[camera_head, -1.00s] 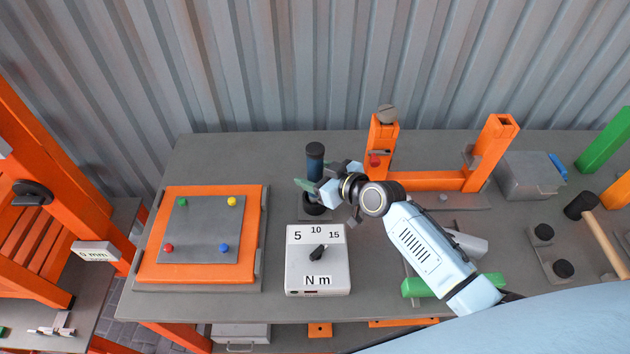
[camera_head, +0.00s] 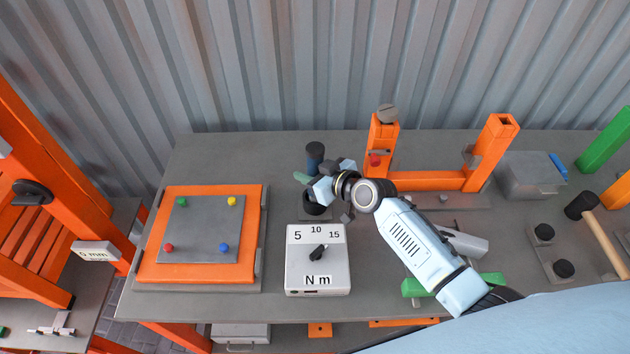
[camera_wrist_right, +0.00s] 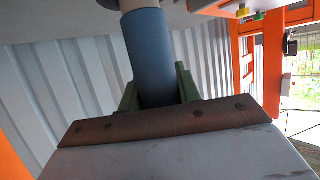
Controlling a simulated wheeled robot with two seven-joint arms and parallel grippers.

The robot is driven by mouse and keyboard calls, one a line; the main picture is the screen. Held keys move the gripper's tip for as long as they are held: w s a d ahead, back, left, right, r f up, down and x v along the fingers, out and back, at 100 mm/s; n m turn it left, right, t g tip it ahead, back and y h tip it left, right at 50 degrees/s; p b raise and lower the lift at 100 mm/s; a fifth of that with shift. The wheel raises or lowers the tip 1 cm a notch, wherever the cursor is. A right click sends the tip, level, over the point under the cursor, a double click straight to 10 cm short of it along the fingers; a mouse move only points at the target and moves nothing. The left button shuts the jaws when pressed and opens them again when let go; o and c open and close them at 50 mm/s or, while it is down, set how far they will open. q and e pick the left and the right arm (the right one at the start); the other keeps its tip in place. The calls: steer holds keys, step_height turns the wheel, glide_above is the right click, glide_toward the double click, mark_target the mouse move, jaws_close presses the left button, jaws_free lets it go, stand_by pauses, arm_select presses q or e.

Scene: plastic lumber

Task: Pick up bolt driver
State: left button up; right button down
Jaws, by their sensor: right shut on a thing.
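The bolt driver (camera_head: 315,154) stands upright at the back of the table, a dark blue cylinder with a black top. In the right wrist view its blue body (camera_wrist_right: 153,58) runs between the green fingers. My right gripper (camera_head: 307,177) is shut around the driver, from the right side. Its fingers also show in the right wrist view (camera_wrist_right: 155,88). The driver's lower end is at a dark round holder on a small grey plate (camera_head: 314,213); my gripper partly hides it, so I cannot tell whether they touch. My left gripper is not in view.
A grey torque box (camera_head: 318,270) with a dial stands just in front of the driver. An orange board (camera_head: 152,250) with coloured knobs lies to the left. An orange frame (camera_head: 430,181) stands to the right, and a hammer (camera_head: 597,230) lies farther right.

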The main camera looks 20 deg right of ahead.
mark_target(309, 144)
steer(key=shift+r, duration=0.15)
step_height(309, 144, up, 10)
steer(key=shift+f+p, duration=0.1)
steer(key=shift+p, duration=0.55)
